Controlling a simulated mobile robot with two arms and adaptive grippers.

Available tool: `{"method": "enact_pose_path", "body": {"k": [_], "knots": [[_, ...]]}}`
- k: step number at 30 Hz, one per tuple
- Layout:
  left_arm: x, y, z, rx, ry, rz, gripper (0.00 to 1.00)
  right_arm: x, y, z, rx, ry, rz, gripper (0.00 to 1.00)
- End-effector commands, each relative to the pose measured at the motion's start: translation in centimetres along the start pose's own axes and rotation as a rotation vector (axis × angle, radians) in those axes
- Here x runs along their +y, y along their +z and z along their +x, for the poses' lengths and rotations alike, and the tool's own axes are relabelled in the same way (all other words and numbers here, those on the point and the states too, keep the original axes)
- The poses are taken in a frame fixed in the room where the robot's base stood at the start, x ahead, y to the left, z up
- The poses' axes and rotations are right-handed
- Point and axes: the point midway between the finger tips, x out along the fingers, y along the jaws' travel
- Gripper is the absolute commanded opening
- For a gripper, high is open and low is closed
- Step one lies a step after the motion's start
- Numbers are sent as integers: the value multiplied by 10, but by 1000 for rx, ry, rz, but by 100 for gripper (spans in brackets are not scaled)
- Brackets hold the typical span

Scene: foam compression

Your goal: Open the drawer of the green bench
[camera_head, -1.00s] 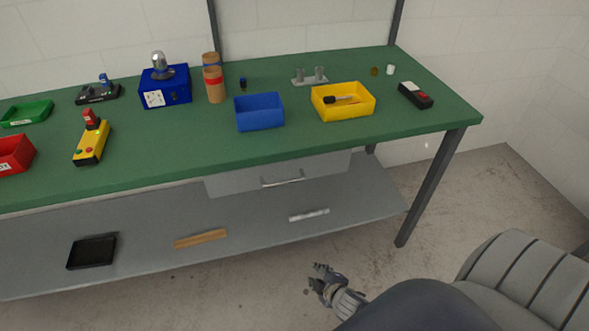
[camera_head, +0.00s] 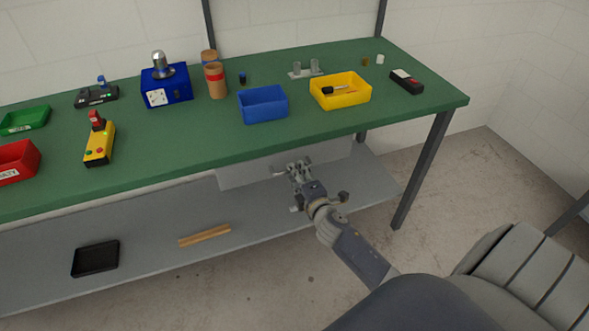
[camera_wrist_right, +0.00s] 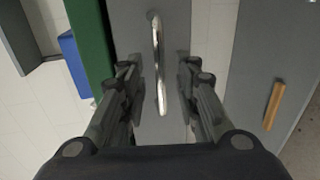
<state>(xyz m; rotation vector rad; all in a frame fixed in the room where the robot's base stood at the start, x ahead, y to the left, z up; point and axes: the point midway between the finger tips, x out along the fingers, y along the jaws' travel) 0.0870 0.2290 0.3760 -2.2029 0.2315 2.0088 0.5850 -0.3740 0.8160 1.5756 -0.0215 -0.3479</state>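The green bench (camera_head: 200,143) has a closed-looking grey drawer (camera_head: 235,178) under its top. My right gripper (camera_head: 294,168) is at the drawer front in the head view and covers most of the handle there. In the right wrist view, the silver bar handle (camera_wrist_right: 158,60) runs between the two open fingers of my right gripper (camera_wrist_right: 160,78). A gap shows on each side of the handle, so the fingers do not appear to press on it. My left gripper is not in view.
A blue bin (camera_head: 263,104) and a yellow bin (camera_head: 341,91) stand on the bench above the drawer. The lower shelf (camera_head: 150,250) holds a black tray (camera_head: 95,258) and a wooden bar (camera_head: 205,235). A bench leg (camera_head: 421,170) stands right of my arm.

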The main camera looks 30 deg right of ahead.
Motion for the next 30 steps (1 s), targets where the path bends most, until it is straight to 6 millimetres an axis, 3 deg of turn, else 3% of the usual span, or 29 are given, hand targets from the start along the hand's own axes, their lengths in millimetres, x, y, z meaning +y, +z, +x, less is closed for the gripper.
{"method": "enact_pose_path", "body": {"k": [6, 17, 18, 22, 30], "knots": [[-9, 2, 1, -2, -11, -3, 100, 0, 0, 25, 0, 0, 2, 30], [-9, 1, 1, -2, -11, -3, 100, 0, 0, 31, 1, -1, 2, 30], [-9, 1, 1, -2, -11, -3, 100, 0, 0, 31, 1, -1, 2, 27], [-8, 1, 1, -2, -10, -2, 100, 0, 0, 31, 1, -1, 2, 0], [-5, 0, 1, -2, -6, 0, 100, -1, 0, 30, 1, -2, 2, 0]]}}
